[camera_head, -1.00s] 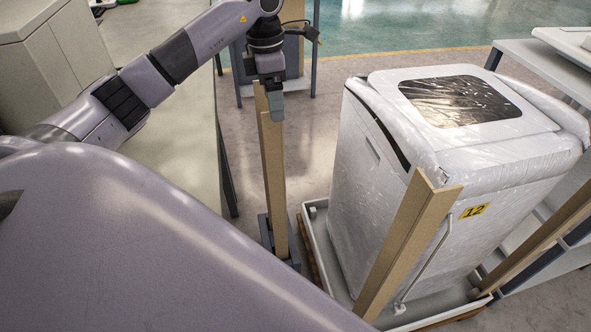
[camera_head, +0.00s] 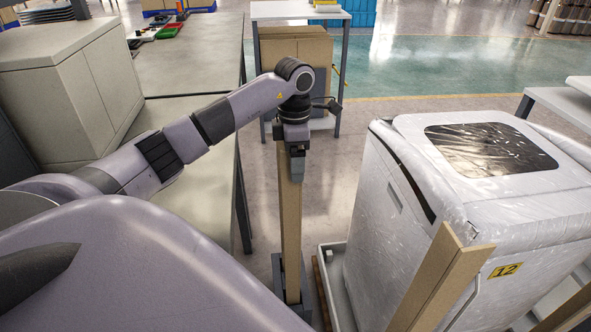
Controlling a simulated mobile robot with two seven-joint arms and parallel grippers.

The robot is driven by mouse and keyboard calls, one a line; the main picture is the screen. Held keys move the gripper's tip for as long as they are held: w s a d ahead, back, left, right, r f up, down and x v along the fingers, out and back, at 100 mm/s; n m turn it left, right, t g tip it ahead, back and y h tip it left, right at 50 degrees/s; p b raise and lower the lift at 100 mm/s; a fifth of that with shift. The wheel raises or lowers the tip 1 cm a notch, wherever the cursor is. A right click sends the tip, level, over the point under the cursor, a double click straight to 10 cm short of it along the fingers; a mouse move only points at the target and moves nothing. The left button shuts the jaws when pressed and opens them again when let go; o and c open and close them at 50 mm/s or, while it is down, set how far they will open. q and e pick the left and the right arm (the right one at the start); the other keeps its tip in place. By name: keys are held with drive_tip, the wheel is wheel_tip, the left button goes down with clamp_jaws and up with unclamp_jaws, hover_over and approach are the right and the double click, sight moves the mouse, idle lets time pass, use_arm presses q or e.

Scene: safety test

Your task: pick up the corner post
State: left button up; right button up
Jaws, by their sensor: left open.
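A tan L-shaped corner post (camera_head: 290,225) stands upright in a dark grey stand (camera_head: 291,296) on the floor, left of the wrapped washing machine (camera_head: 480,190). My left gripper (camera_head: 297,172) is open and points down at the top of this post. Its fingers overlap the post's upper end and hide it; I cannot tell whether they touch it. Another tan corner post (camera_head: 440,280) leans along the machine's near corner, and part of a third (camera_head: 572,308) shows at the lower right. My right gripper is not in view.
The machine stands on a pale tray (camera_head: 335,262). A long grey worktop (camera_head: 195,180) with a beige cabinet (camera_head: 65,85) is left of the standing post. A small table with cardboard boxes (camera_head: 296,45) is behind my gripper.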

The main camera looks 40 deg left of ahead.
use_arm(q)
drive_tip(key=c, duration=1.4)
drive_tip(key=shift+c, duration=0.2)
drive_tip(key=shift+r, duration=0.2)
